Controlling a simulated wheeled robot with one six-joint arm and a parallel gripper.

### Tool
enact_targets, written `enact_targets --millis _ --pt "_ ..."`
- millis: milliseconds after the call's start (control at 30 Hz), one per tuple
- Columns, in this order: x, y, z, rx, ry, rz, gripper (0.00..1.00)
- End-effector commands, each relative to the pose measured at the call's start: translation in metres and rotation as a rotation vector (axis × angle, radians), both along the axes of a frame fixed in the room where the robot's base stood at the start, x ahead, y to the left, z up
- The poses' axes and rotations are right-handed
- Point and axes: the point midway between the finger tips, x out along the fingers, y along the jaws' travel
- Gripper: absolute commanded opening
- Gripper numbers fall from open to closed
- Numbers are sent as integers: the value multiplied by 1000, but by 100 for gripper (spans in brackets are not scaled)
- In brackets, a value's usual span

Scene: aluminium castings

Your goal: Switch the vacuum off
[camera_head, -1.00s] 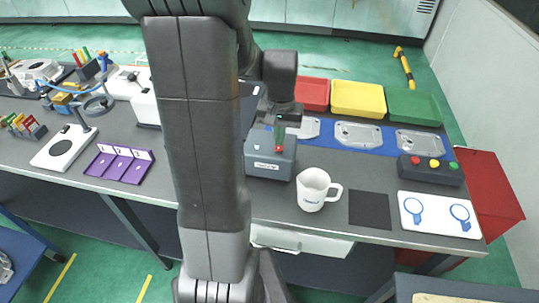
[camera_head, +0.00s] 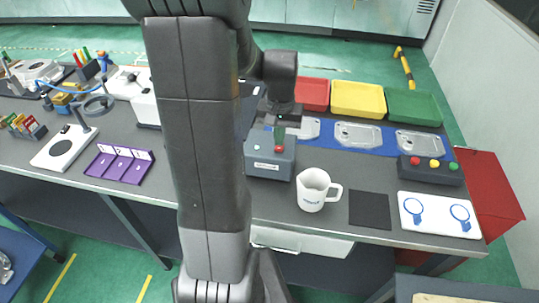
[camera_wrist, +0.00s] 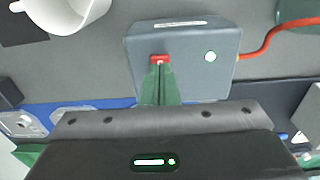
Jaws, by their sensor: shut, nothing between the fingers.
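The vacuum unit is a blue-grey box (camera_head: 269,165) on the bench, left of the white mug in the head view. It also fills the upper middle of the wrist view (camera_wrist: 190,80). A small red switch (camera_wrist: 160,59) sits on its top, with a pale round knob (camera_wrist: 210,57) to the right. My gripper (camera_wrist: 160,72) is shut and empty, its green fingertips right at the red switch; I cannot tell whether they touch. In the head view my gripper (camera_head: 279,140) points down over the box. The switch's setting is not clear.
A white mug (camera_head: 312,190) stands close right of the box. A red hose (camera_wrist: 265,45) leaves the box in the wrist view. A button box (camera_head: 430,170) and red, yellow and green trays (camera_head: 358,99) lie further right. A purple rack (camera_head: 120,164) is left.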

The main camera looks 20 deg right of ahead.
Motion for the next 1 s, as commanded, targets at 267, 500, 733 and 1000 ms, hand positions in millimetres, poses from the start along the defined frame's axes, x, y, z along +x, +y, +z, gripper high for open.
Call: enact_targets --millis 267,500,733,1000 --pt "0 0 0 0 0 0 0" --pt "0 0 0 0 0 0 0" --pt "0 0 -3 0 0 0 0" --pt "0 0 -7 0 0 0 0"
